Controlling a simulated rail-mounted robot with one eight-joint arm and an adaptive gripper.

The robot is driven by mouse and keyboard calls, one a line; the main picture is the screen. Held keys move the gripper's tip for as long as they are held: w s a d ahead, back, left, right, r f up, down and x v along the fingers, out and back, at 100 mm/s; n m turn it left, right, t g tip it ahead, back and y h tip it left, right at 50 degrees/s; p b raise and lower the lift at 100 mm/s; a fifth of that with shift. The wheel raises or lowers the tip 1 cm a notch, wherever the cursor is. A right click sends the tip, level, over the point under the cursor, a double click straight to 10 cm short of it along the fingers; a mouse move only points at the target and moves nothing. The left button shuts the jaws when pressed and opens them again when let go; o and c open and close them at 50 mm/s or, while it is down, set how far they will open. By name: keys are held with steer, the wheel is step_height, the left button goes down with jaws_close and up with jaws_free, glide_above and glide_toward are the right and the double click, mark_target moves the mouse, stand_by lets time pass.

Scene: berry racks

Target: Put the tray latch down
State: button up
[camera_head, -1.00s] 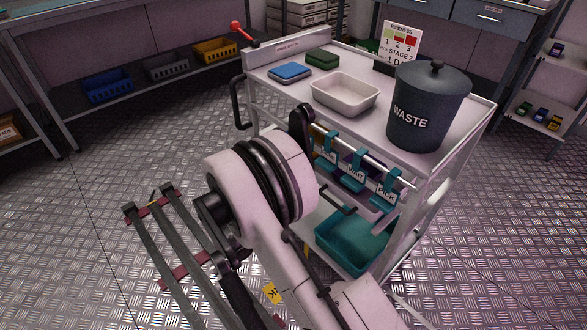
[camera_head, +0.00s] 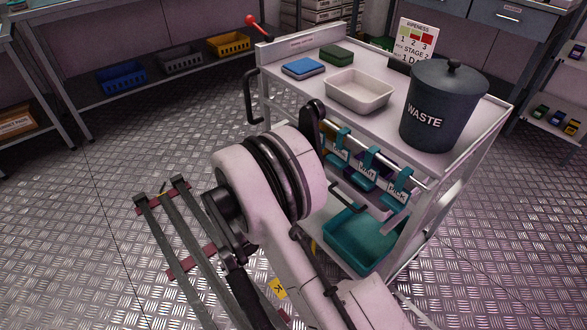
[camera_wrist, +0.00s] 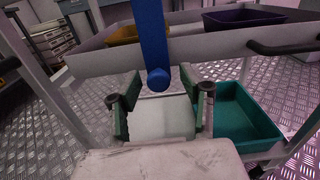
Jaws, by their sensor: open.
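In the wrist view a blue bar (camera_wrist: 153,40) with a rounded lower end hangs at the top centre; it may be the tray latch, but I cannot tell for sure. My gripper (camera_wrist: 162,108) is open, its green fingers apart to either side below the bar's end. Nothing is seen held between them. A tray-like shelf (camera_wrist: 215,45) runs behind the bar and carries a yellow bin (camera_wrist: 122,35) and a purple bin (camera_wrist: 243,17). In the head view my arm hides the gripper and the bar.
The cart (camera_head: 300,50) carries a waste bin (camera_head: 443,108), a white tray (camera_head: 359,104) and blue and green sponge-like blocks. A red-knobbed lever (camera_head: 252,22) stands at its corner. A teal bin (camera_wrist: 245,115) is low on the right.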

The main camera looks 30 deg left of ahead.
steer(key=v, duration=1.1)
steer(key=shift+s, duration=0.15)
